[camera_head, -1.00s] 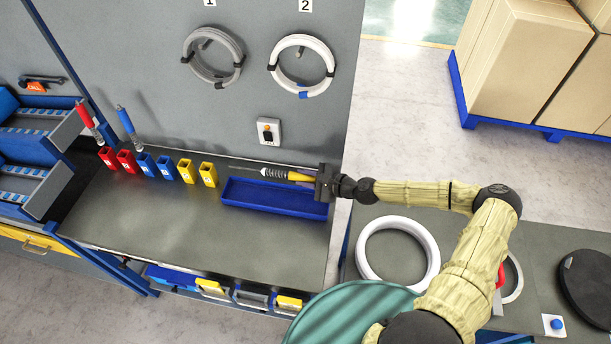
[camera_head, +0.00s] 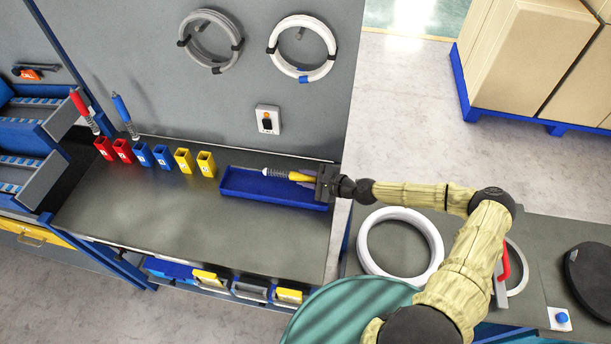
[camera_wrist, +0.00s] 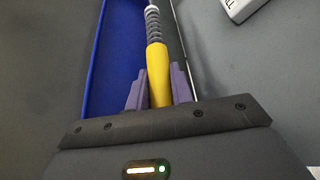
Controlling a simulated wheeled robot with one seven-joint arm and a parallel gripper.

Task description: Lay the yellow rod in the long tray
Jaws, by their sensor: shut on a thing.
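The yellow rod (camera_head: 300,177) has a yellow handle, a grey ribbed spring part and a pale tip. It also shows in the wrist view (camera_wrist: 156,62). My gripper (camera_head: 318,181) is shut on its yellow handle, and both fingers press it in the wrist view (camera_wrist: 158,88). The rod lies level and points left, over the blue long tray (camera_head: 255,194). The tray's blue floor and wall (camera_wrist: 98,60) show beside the rod in the wrist view. I cannot tell whether the rod touches the tray.
Two yellow, two blue and two red holders (camera_head: 153,157) stand in a row left of the tray. A red rod (camera_head: 82,106) and a blue rod (camera_head: 124,112) stand upright there. The grey wall panel (camera_head: 230,100) rises behind. The bench front (camera_head: 190,225) is clear.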

